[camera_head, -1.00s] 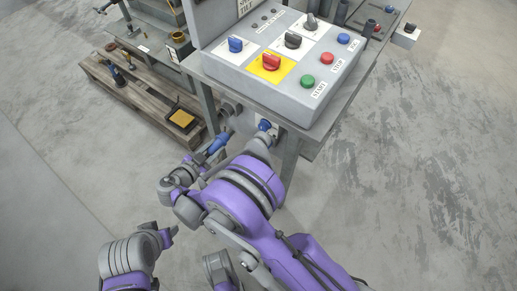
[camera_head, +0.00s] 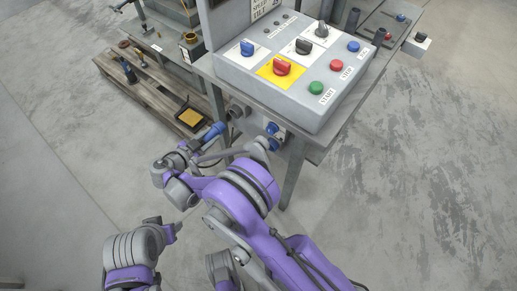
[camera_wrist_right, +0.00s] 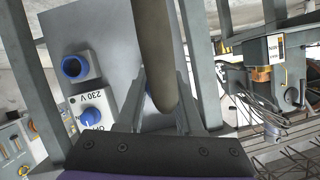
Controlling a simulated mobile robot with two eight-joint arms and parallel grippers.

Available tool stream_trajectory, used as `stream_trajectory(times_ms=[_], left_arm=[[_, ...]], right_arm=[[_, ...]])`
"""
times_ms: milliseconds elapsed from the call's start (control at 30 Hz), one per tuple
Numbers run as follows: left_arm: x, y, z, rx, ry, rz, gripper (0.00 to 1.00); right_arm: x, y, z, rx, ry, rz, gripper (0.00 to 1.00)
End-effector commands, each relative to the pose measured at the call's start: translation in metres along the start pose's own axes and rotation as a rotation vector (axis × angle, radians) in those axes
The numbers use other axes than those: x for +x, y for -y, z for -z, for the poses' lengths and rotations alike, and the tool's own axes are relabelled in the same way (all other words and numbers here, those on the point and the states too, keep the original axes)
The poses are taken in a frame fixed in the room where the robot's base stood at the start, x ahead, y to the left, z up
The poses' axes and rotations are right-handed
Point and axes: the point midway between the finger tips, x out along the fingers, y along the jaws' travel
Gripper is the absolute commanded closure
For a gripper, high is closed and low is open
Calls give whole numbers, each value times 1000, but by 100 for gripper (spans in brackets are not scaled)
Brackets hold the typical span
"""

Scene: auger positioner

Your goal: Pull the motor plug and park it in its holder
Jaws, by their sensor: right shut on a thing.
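The blue motor plug (camera_head: 213,131) is in the jaws of my right gripper (camera_head: 200,141), which is shut on it. The plug is clear of the socket box and sits left of it in the head view. In the right wrist view a brownish rod-like part (camera_wrist_right: 156,50), perhaps the plug's cable, runs between the fingers, with a bit of blue behind. The blue-ringed socket (camera_wrist_right: 75,68) looks open and empty, above a blue switch (camera_wrist_right: 91,117) labelled 230 V. A grey round fitting (camera_head: 236,110), possibly the holder, is just beyond the plug.
The control box (camera_head: 300,75) with knobs and buttons stands on a grey metal table (camera_head: 345,107), whose legs are close to my right arm. A wooden pallet (camera_head: 160,98) with tools lies at the left back. The floor at right is clear.

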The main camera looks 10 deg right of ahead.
Motion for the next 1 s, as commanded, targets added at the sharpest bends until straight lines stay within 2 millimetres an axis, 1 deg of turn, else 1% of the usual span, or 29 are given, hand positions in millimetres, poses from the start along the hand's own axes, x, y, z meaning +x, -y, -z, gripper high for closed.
stream_trajectory(times_ms=[267, 600, 700, 1000], left_arm=[[0, 0, 0, 0, 0, 0, 50], [-1, 0, 0, 0, 0, 0, 50], [-1, 0, 0, 0, 0, 0, 50], [-1, 0, 0, 0, 0, 0, 50]], right_arm=[[9, 0, 4, 0, -1, 0, 100], [36, 0, 15, 1, -1, -2, 100], [41, 0, 18, 1, -1, -1, 100], [44, 0, 19, 0, 0, 0, 100]])
